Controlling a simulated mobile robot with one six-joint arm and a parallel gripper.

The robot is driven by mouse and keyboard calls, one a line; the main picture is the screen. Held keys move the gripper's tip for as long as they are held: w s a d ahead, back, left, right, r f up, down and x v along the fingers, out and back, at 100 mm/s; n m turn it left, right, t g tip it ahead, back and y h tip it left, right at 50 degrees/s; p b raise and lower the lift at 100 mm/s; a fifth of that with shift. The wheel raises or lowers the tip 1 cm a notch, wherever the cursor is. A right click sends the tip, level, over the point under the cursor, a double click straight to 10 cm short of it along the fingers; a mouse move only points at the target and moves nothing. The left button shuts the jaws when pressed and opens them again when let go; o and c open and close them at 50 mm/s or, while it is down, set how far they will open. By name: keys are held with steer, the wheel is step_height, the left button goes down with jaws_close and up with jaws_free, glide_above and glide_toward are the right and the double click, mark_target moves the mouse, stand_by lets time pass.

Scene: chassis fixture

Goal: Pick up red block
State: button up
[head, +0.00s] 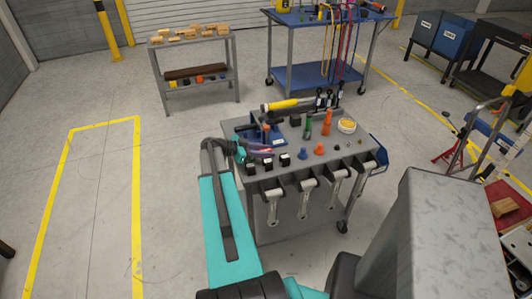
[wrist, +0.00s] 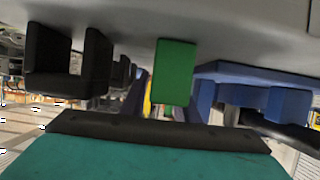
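No plain red block can be made out with certainty. A small orange-red piece (head: 319,149) stands on the grey cart top (head: 350,152), right of a small blue piece (head: 303,153). My gripper (head: 258,151) is at the cart's left end, among dark parts; its fingers are too small and cluttered to read. In the wrist view, a green block (wrist: 173,72) is ahead, against the grey surface along the top of the picture. A teal part with a dark edge fills the bottom of that view. No fingers show clearly there, and no red block is visible.
Black bracket-like pieces (wrist: 65,62) and a blue fixture (wrist: 262,82) flank the green block in the wrist view. The cart also carries a yellow-ended tool (head: 282,105), taller green and orange pieces, and a yellow bowl (head: 347,126). Floor left of the cart is clear.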

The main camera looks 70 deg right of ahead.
mark_target(266, 150)
steer(key=shift+c, duration=0.3)
jaws_close()
steer(key=shift+r, duration=0.1)
step_height(266, 150, up, 18)
steer(key=b, duration=0.5)
stand_by(0.5)
stand_by(0.5)
